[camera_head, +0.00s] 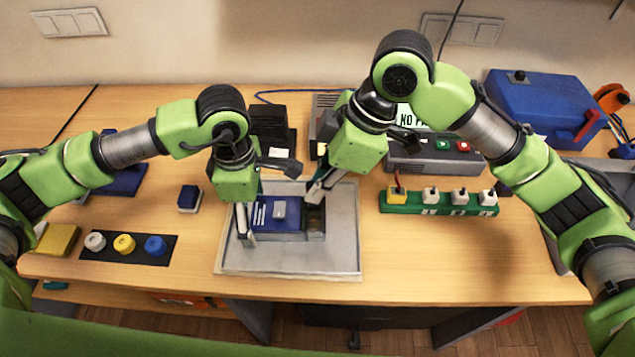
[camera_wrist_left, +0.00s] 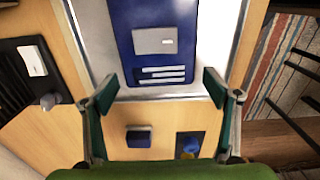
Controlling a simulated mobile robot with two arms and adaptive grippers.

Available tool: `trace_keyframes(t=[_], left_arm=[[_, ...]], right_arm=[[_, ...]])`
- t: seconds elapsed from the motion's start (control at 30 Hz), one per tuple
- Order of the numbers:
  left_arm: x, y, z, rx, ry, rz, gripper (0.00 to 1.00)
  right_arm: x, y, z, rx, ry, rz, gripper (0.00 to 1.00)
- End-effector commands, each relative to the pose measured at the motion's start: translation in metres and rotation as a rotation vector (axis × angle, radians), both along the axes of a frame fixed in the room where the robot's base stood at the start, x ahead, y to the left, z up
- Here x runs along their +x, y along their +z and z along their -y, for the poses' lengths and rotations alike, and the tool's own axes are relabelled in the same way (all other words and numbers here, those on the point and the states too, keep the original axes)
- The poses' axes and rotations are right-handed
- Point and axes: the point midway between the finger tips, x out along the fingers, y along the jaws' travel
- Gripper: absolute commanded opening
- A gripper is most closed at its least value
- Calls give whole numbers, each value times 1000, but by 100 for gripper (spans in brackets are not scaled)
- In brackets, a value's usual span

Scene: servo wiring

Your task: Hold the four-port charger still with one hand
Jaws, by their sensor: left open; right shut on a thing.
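The charger appears to be the dark blue box (camera_head: 275,214) with a pale label, white stripes and a grey right end, lying on the grey tray (camera_head: 290,262). It also shows in the left wrist view (camera_wrist_left: 165,56), beyond the fingertips, with its far end cut off. My left gripper (camera_head: 247,225) is open at the box's left end; whether it touches is unclear. It shows open in the left wrist view (camera_wrist_left: 160,90), nothing between its fingers. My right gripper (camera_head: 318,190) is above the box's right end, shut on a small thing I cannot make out.
A green strip (camera_head: 437,209) with one yellow and several white plugs stands to the right. A dark panel with knobs (camera_head: 128,248) and a small blue block (camera_head: 189,198) lie left. A grey unit (camera_head: 435,165) and blue toolbox (camera_head: 545,105) stand behind. The front right table is clear.

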Motion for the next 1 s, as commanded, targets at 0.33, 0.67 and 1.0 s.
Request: trace_keyframes(t=[0.33,0.67,1.0], left_arm=[[2,52,1,-2,0,5,80],[1,110,0,-1,1,3,80],[0,120,0,0,0,0,80]], right_arm=[[0,0,0,0,0,0,0],[0,0,0,0,0,0,0],[0,0,0,0,0,0,0]])
